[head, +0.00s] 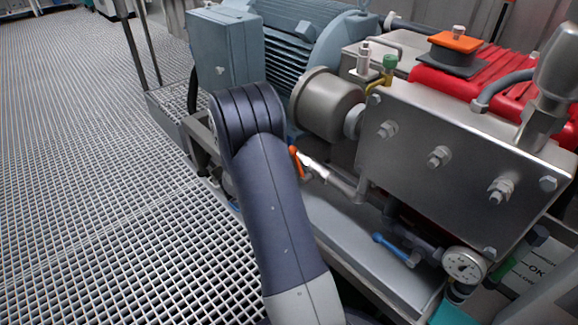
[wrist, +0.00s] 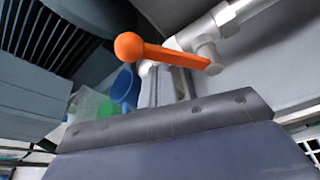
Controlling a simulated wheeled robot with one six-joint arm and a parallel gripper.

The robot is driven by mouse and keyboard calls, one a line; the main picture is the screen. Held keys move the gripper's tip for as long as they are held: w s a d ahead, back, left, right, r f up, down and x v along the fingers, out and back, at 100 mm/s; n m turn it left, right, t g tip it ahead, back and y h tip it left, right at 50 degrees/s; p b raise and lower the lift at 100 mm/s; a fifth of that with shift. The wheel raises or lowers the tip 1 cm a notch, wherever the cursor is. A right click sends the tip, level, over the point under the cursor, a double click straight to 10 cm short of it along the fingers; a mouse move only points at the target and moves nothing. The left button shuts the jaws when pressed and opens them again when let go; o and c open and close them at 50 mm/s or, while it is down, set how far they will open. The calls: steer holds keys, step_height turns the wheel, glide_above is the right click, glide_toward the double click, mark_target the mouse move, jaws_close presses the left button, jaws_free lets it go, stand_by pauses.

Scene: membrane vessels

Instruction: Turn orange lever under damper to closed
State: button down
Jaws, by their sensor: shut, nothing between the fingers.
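The orange lever (head: 296,161) shows in the head view beside my arm, below a grey metal cylinder (head: 327,104) that may be the damper. In the wrist view the orange lever (wrist: 165,53) lies nearly level, its ball end at the left and its other end at a metal pipe fitting (wrist: 207,50). My gripper (wrist: 152,70) is shut and empty, with its thin fingers rising to just under the lever near the ball. Whether they touch it I cannot tell. In the head view my arm hides the gripper.
A blue-handled valve (head: 391,248) and a round gauge (head: 464,265) sit lower right. A steel block (head: 450,150) with bolts stands right of the lever. A blue-grey motor (head: 300,40) is behind. Open grating floor (head: 90,180) lies to the left.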

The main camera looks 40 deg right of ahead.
steer(key=shift+s+d+r, duration=0.1)
steer(key=shift+s+r, duration=0.5)
steer(key=shift+s, duration=0.3)
steer(key=shift+s+r+b, duration=0.2)
steer(key=shift+s+b, duration=0.25)
steer(key=shift+s, duration=0.5)
steer(key=p+v, duration=0.3)
steer(key=v, duration=0.7)
steer(key=shift+w+a, duration=0.15)
steer(key=shift+a, duration=0.25)
steer(key=shift+r, duration=0.1)
steer(key=b+x, duration=0.2)
steer(key=x, duration=0.8)
steer(key=shift+b, duration=0.4)
